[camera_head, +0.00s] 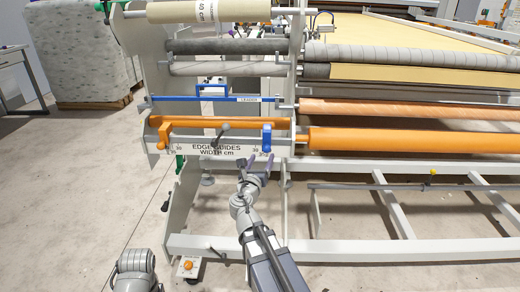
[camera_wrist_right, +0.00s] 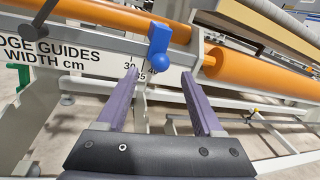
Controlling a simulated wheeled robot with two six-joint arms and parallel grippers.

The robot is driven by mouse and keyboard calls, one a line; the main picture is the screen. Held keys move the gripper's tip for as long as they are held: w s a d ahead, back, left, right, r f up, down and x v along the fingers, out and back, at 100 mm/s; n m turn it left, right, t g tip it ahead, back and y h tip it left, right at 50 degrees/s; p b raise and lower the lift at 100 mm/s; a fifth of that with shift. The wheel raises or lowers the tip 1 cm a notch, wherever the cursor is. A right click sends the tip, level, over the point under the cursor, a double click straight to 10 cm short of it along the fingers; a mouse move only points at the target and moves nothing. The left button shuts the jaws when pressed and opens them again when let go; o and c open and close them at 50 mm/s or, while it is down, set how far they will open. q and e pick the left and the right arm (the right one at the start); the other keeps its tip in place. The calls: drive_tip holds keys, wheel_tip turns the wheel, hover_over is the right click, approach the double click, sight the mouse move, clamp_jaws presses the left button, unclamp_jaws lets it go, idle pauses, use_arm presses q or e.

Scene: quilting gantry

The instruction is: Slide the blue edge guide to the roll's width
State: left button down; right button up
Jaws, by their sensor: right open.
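The blue edge guide (camera_head: 267,138) sits near the right end of the orange bar, above the "EDGE GUIDES WIDTH cm" scale plate (camera_head: 213,149). In the right wrist view the blue guide (camera_wrist_right: 158,45) shows a round knob at its lower end, just beyond and between my fingertips. My right gripper (camera_head: 261,160) is open and empty, just below the blue guide and apart from it; its purple fingers also show in the right wrist view (camera_wrist_right: 160,85). An orange edge guide (camera_head: 165,132) sits at the bar's left end. My left gripper is not clearly seen; only a grey arm part shows at the bottom.
A dark lever (camera_head: 221,129) stands between the two guides. An orange roller (camera_head: 400,143) extends right of the frame's side plate. Lower grey frame rails (camera_head: 350,248) cross the right side. Bare floor lies at the left.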

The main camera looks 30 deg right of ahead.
sight(266, 151)
drive_tip(key=x, duration=0.7)
drive_tip(key=shift+w+d, duration=0.2)
clamp_jaws()
drive_tip(key=shift+s, duration=0.15)
idle(1.1)
